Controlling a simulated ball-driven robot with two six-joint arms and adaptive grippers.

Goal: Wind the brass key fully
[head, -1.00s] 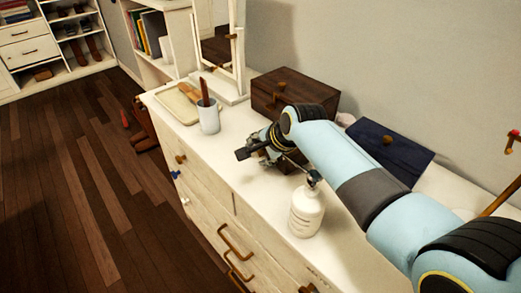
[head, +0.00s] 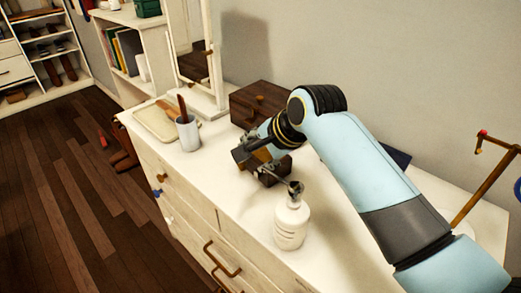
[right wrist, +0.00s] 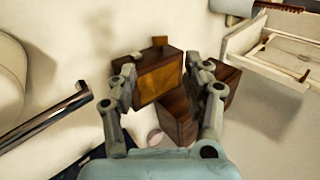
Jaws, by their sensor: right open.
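My right gripper (head: 252,158) reaches in over the white dresser top, beside a small brown box (head: 268,179) that it largely hides. In the right wrist view my gripper (right wrist: 160,70) is open, with one finger on each side of a brown wooden box with a lighter orange-brown face (right wrist: 160,80). A small brass-coloured piece (right wrist: 160,41) stands at this box's top edge; I cannot tell whether it is the key. Contact between the fingers and the box is unclear. My left gripper is not in view.
A white pump bottle (head: 291,224) stands close in front of my right gripper. A larger dark wooden box (head: 262,96) with a brass knob stands behind it. A cup with brushes (head: 188,134), a tray (head: 156,121) and a mirror (head: 205,65) stand to the left.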

